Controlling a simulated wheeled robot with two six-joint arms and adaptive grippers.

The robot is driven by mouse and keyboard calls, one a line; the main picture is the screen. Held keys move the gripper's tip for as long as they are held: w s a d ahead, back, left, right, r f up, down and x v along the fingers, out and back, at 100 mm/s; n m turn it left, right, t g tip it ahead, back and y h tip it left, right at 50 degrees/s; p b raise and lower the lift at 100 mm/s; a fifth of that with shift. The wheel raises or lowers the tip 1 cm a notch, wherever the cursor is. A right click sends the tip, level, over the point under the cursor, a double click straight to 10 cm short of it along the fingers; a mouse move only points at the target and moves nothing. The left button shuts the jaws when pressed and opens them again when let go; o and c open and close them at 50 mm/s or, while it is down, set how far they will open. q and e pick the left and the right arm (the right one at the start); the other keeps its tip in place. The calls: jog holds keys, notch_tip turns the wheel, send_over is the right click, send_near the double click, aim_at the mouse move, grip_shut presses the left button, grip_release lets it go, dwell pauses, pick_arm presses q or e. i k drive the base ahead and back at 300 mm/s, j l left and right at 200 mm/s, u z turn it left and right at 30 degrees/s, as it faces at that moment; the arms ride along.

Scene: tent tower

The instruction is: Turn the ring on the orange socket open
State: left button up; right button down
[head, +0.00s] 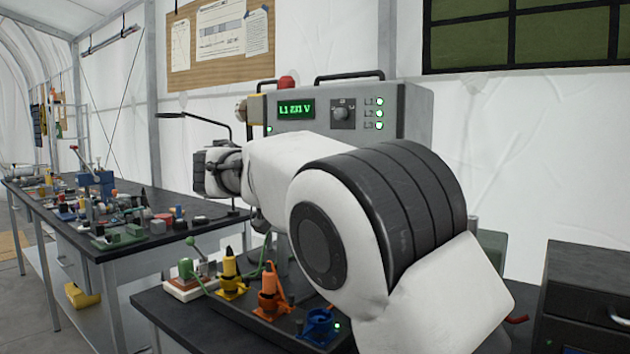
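The orange socket (271,303) stands on the dark panel at bottom centre, with an orange upright part rising from it. The picture is too small to show its ring or how far that is turned. My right arm, white with dark joint bands, fills the centre and reaches toward the left above the sockets. Its dark wrist end is left of centre, above and behind the sockets. I cannot make out the fingers of my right gripper, and the arm hides the area behind it. My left gripper is not in view.
A yellow socket (231,284) is left of the orange one and a blue socket (318,328) right of it. A green-handled device (190,285) stands further left. A grey power box (410,110) is behind. A cluttered bench (150,243) stands left, a dark cabinet (585,270) right.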

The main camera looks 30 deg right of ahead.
aim_at(277, 302)
jog(key=k+j, duration=0.1)
jog(key=j, duration=0.25)
jog(key=k+j, duration=0.1)
jog(key=j, duration=0.25)
jog(key=k+j, duration=0.1)
jog(key=j, duration=0.25)
jog(key=k+j, duration=0.1)
jog(key=j, duration=0.25)
